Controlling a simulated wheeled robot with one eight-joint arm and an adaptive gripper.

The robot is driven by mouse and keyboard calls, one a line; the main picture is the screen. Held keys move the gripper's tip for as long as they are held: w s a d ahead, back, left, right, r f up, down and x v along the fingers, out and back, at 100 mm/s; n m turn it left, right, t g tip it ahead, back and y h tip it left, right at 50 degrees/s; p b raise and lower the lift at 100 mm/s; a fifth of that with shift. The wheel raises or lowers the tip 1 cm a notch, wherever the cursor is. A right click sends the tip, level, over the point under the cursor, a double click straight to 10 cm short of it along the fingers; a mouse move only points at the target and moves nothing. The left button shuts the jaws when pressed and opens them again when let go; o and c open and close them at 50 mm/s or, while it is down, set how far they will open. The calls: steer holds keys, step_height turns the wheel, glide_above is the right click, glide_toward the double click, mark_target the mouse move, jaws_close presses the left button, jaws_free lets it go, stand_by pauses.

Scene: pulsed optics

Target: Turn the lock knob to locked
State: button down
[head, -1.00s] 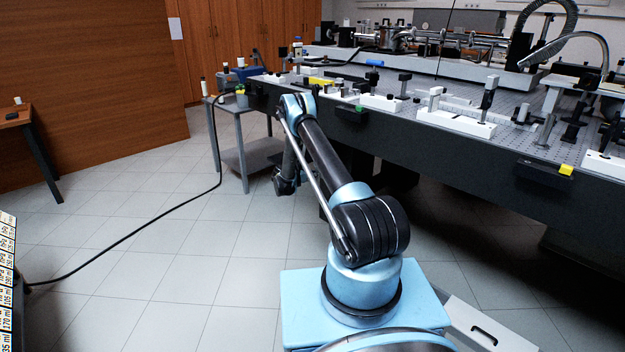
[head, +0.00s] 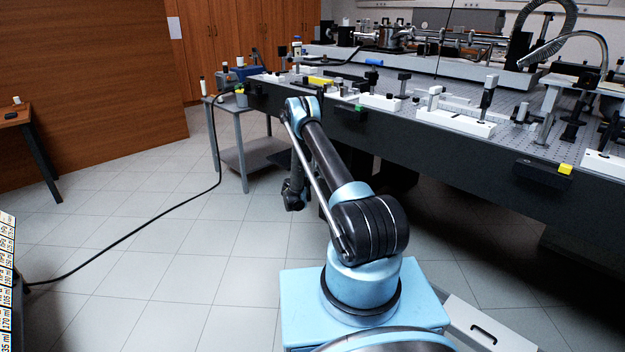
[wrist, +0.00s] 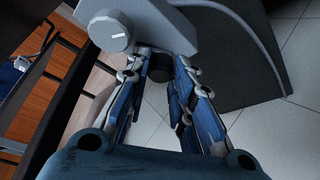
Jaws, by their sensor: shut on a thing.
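In the wrist view, a short dark round knob (wrist: 160,68) sits between the fingertips of my gripper (wrist: 161,72). The two blue-and-grey fingers are closed on its sides. The knob is on or just below the edge of a grey housing (wrist: 190,25). A lighter grey round dial (wrist: 108,31) with a white mark is on the same housing, up and left of the fingers and apart from them. I cannot tell the dark knob's setting, as no mark on it shows.
A long optical table (head: 440,150) with a dark side runs along the right. A grey side table (head: 240,160) stands beyond my arm. A black cable (head: 150,232) lies across the tiled floor.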

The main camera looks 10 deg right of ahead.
steer(key=m, duration=0.1)
steer(key=m+t, duration=0.2)
steer(key=m, duration=0.1)
steer(key=shift+s+d+f, duration=0.2)
steer(key=shift+f, duration=0.05)
stand_by(0.4)
steer(key=c, duration=1.4)
jaws_free()
steer(key=shift+w+a, duration=0.1)
